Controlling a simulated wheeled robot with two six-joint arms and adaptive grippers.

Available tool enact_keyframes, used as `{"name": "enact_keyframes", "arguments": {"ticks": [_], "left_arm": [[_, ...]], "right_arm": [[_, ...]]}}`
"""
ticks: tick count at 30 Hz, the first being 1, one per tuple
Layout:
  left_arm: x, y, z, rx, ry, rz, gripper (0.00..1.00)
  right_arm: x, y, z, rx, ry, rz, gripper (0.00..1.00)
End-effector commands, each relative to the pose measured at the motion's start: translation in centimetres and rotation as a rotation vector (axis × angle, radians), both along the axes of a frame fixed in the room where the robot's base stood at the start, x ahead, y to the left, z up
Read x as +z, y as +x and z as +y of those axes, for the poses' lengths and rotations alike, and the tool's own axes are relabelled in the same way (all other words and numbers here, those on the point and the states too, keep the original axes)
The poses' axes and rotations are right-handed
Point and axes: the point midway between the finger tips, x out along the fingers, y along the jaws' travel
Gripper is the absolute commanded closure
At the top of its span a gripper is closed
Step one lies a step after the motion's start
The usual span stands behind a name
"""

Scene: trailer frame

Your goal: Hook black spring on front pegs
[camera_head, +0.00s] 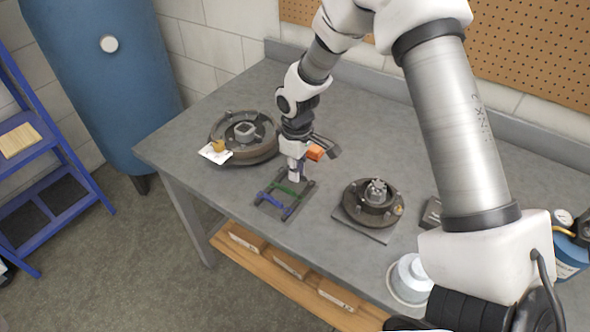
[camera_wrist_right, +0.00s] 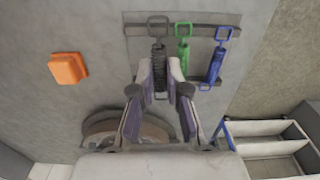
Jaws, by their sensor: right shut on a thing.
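The black spring (camera_wrist_right: 159,52) has a loop at each end and lies across the dark spring rack (camera_wrist_right: 210,83) in the wrist view. My right gripper (camera_wrist_right: 160,72) is shut on it around its lower part. In the head view, my right gripper (camera_head: 296,178) is low over the rack (camera_head: 265,208) and mostly hides the black spring. A green spring (camera_wrist_right: 183,42) and a blue spring (camera_wrist_right: 217,62) lie beside it on the rack. I cannot make out the front pegs. My left gripper is not in view.
A large round brake assembly (camera_head: 262,152) stands left of the gripper, and a smaller hub unit (camera_head: 366,212) stands right. An orange block (camera_head: 315,152) is close behind the gripper. The grey bench (camera_head: 215,108) has free room at the back left.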

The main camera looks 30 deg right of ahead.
Motion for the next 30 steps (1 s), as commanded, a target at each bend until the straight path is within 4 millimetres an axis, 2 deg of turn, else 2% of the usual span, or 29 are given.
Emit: {"name": "enact_keyframes", "arguments": {"ticks": [9,13,18,30], "left_arm": [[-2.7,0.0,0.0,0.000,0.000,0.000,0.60],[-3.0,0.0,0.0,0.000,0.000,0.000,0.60],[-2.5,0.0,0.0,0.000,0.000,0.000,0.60],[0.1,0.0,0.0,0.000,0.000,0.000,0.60]], "right_arm": [[0.6,-8.4,3.8,0.005,-0.001,-0.002,1.00],[1.0,-10.9,4.9,0.002,-0.002,-0.001,1.00],[1.8,-12.2,5.5,0.001,0.000,-0.001,1.00],[4.2,-12.2,5.5,0.001,0.000,-0.002,1.00]]}}
